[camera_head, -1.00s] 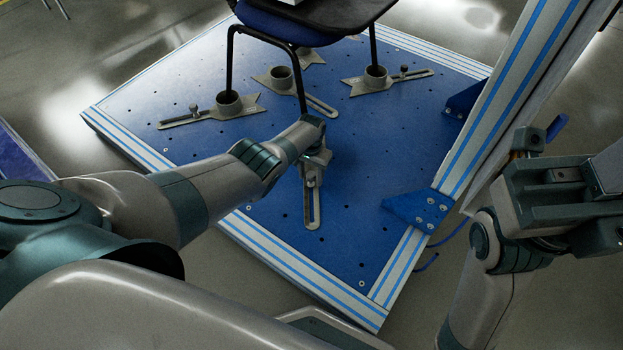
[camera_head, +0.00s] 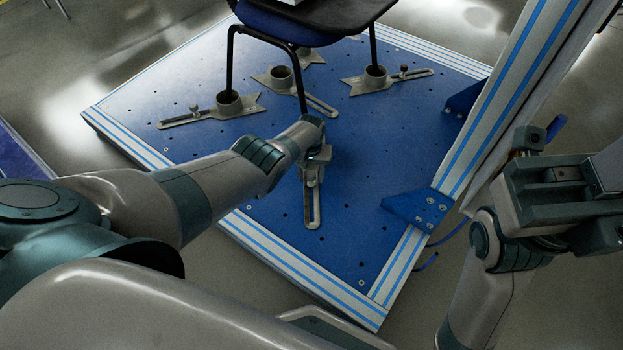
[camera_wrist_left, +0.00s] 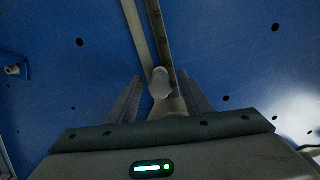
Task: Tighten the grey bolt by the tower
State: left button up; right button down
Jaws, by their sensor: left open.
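The grey bolt (camera_wrist_left: 160,83) stands on the slotted grey bracket (camera_wrist_left: 168,45), between the two fingers of my left gripper (camera_wrist_left: 161,98) in the left wrist view. The gripper is open, with a finger apart from the bolt on either side. There the gripper largely hides the bolt. The tower (camera_head: 507,95) is the striped upright profile at the right.
A chair (camera_head: 290,28) stands on the blue plate (camera_head: 370,225), its legs at grey cup brackets (camera_head: 228,101) with bolts. A blue corner gusset (camera_head: 420,208) joins the tower's foot to the plate edge. The plate's near part is mostly clear.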

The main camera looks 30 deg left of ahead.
pick_arm(q)
jog(key=n, duration=0.4)
dwell(0.4)
grip_shut()
jog(key=shift+m, duration=2)
grip_release()
